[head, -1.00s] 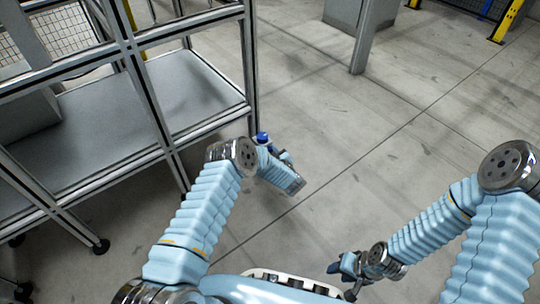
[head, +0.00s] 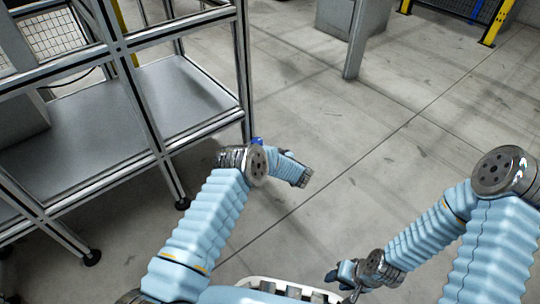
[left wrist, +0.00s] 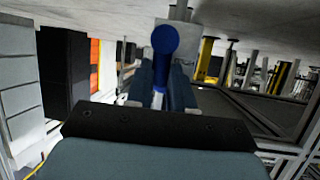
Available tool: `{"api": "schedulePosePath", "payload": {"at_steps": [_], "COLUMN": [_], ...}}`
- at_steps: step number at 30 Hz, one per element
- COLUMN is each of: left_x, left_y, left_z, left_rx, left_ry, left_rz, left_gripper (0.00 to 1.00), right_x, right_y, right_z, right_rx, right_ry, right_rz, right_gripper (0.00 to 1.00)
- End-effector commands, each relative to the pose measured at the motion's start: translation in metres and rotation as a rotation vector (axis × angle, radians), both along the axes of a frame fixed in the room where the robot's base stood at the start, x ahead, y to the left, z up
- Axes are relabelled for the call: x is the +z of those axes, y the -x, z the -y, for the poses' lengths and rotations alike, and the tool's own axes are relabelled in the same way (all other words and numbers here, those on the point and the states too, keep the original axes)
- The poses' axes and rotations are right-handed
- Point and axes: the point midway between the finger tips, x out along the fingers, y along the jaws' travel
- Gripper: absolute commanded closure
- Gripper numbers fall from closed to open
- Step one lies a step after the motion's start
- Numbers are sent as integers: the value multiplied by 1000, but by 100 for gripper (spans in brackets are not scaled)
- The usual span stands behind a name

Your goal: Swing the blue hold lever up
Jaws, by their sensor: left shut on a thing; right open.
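The blue hold lever (left wrist: 162,62) has a round knob and a blue shaft, seen in the left wrist view. A grey-white mount shows behind it. My left gripper (left wrist: 163,86) has its dark fingers on both sides of the lever's shaft and is shut on it, with the knob showing beyond the fingers. In the head view only a small blue bit (head: 256,141), probably the knob, shows beside the rack's corner post; my left arm hides the left gripper and most of the lever. My right gripper (head: 340,273) is open and empty, low over the floor near my base.
A metal-framed rack (head: 128,92) with a grey shelf (head: 185,90) stands on the left, close to my left arm. A grey post (head: 356,42) stands at the back. The floor (head: 370,125) in the middle and right is clear.

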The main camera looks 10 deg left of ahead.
Motion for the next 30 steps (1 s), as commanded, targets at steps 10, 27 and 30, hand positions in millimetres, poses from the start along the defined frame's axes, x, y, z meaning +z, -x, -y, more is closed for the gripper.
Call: {"api": "schedulePosePath", "payload": {"at_steps": [10, 27, 30], "left_x": [-2, 13, 23], "left_y": [1, 17, 33], "left_z": [2, 18, 34], "left_rx": [-4, -4, -7], "left_ry": [2, 1, 0], "left_rz": [-5, -2, -2], "left_gripper": [64, 53, 53], "right_x": [0, 10, 17], "right_y": [0, 0, 1], "right_z": [0, 0, 0], "right_rx": [0, 1, 2], "right_ry": [0, 0, 0], "right_rz": [0, -2, -2], "right_gripper": [57, 57, 57]}}
